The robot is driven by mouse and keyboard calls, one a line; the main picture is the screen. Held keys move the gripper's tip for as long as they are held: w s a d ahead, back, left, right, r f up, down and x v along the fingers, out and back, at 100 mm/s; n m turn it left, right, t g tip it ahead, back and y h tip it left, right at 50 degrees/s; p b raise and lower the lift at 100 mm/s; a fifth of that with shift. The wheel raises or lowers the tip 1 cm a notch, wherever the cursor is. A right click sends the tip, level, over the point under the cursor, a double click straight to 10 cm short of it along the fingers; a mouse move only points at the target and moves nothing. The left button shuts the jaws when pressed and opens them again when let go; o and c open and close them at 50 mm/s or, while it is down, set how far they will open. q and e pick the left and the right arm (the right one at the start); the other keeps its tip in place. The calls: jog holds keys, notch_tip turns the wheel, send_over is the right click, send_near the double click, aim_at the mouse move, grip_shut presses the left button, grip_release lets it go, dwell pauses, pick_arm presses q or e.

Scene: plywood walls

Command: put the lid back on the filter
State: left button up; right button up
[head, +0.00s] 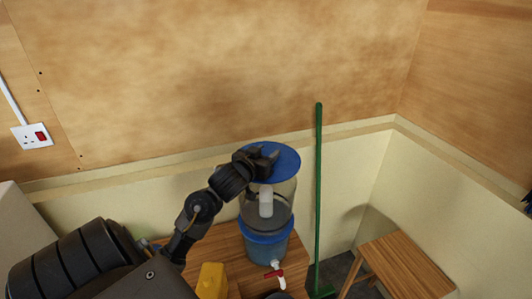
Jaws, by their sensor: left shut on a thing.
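The filter (283,217) stands upright on a wooden table, with a clear upper part, a white cartridge inside, a blue lower part and a red-handled tap at the front. The blue lid (284,160) is at the top of the filter. My left gripper (266,163) is shut on the lid, at its left side. I cannot tell whether the lid touches the rim all round, as the gripper hides part of it. My right gripper is not in view.
The wooden table (228,252) also bears a yellow object (211,281). A green-handled broom (318,195) stands upright just right of the filter. A wooden stool (406,268) is at the lower right. Plywood walls close off the back.

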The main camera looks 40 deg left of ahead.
pick_arm(q)
jog(key=shift+f+b, duration=0.4)
jog(key=shift+f, duration=0.6)
jog(key=shift+f+b, duration=1.6)
jog(key=shift+f, duration=0.25)
jog(key=shift+f+b, duration=0.4)
jog(key=shift+f, duration=0.3)
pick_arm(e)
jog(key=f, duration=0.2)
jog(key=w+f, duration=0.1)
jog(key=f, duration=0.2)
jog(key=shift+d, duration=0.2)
pick_arm(q)
jog(key=shift+f, duration=0.1)
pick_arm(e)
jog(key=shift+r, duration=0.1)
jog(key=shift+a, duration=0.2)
pick_arm(q)
jog(key=shift+f, duration=0.3)
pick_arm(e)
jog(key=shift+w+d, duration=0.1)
